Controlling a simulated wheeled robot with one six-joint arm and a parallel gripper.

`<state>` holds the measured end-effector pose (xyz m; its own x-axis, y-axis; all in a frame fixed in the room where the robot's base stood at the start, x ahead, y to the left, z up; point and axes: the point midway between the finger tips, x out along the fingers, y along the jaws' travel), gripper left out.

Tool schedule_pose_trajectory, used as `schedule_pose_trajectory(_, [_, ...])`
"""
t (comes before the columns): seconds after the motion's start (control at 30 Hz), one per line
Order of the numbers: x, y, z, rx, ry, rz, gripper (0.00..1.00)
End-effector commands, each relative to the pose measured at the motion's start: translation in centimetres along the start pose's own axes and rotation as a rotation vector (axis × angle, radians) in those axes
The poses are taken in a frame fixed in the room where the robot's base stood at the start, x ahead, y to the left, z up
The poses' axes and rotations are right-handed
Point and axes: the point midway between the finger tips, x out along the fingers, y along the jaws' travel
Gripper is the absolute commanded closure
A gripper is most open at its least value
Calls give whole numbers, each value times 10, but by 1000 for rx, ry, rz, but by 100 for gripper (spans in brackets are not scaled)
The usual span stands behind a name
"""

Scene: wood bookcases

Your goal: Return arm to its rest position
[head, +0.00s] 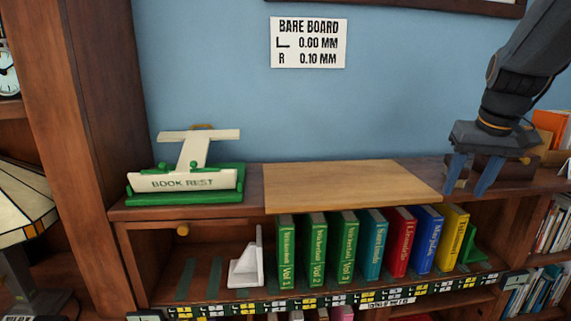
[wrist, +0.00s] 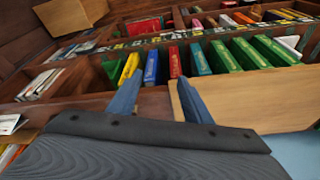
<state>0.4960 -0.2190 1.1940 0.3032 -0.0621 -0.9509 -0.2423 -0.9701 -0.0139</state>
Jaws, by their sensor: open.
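My gripper (head: 472,174) hangs from my arm at the right of the head view, just above the right end of the bookcase top. Its two blue fingers point down, apart and with nothing between them. In the wrist view the fingers of my gripper (wrist: 160,98) are also spread and empty. A light wooden board (head: 345,184) lies flat on the bookcase top, left of my gripper. It shows at the right of the wrist view (wrist: 235,112).
A green and white book rest (head: 185,183) stands on the top at left. Below, several coloured books (head: 372,245) stand upright beside a white bookend (head: 247,268). A wooden box (head: 505,166) is behind my gripper. A lamp (head: 22,215) stands far left. A sign (head: 308,43) hangs on the wall.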

Motion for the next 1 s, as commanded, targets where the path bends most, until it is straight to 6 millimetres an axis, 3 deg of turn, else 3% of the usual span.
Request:
schedule_pose_trajectory(0.17, [49,-59,44,-58,-57,-19,55])
schedule_pose_trajectory(0.3, [93,-116,106,-125,-114,-32,55])
schedule_pose_trajectory(0.4, [116,-146,152,-170,-148,-37,55])
schedule_pose_trajectory(0.5, [130,-165,191,-207,-173,-40,55])
schedule_pose_trajectory(0.6, [138,-175,217,-230,-187,-41,55])
schedule_pose_trajectory(0.73, [141,-180,231,-243,-194,-41,55])
schedule_pose_trajectory(1.0, [141,-180,232,-242,-194,-41,55])
